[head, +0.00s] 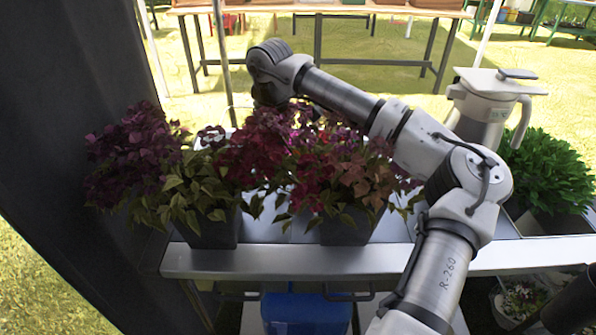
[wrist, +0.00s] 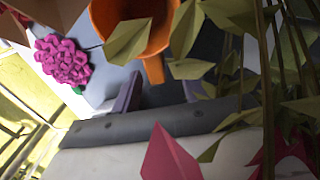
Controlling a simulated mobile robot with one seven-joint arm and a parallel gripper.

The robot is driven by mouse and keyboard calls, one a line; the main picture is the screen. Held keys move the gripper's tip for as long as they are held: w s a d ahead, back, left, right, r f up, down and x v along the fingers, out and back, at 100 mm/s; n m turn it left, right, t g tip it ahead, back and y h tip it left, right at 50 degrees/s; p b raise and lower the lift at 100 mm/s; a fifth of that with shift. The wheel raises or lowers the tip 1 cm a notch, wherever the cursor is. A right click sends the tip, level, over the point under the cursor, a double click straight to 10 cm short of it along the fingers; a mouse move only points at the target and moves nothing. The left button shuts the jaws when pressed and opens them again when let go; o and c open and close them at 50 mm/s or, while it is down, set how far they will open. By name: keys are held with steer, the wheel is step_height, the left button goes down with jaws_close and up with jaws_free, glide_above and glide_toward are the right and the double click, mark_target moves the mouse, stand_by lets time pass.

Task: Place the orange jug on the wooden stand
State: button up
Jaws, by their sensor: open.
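The orange jug (wrist: 112,22) shows at the top of the wrist view, partly cut off by the frame and partly covered by leaves. Its handle (wrist: 154,70) points down toward my gripper (wrist: 160,92). My gripper is open, with one finger on each side below the handle and nothing held between them. I cannot tell whether the fingers touch the handle. In the head view, the flowers hide my gripper and the jug. I cannot make out the wooden stand for certain in either view.
Potted purple flowers (head: 135,150) and pink-red flowers (head: 335,165) crowd around my arm on a metal table (head: 290,262). A white jug (head: 487,105) and a green plant (head: 548,170) stand at the right. A pink flower (wrist: 62,62) is near the gripper. A wooden-topped table (head: 345,8) stands behind.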

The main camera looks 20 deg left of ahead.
mark_target(278, 180)
steer(key=shift+w+d+f+p, duration=0.1)
steer(key=shift+f+p, duration=0.25)
steer(key=shift+f, duration=0.95)
steer(key=shift+w+d+f+p, duration=0.1)
steer(key=shift+f+p, duration=0.25)
steer(key=shift+f, duration=0.9)
steer(key=shift+c, duration=0.2)
steer(key=shift+a, duration=0.1)
jaws_close()
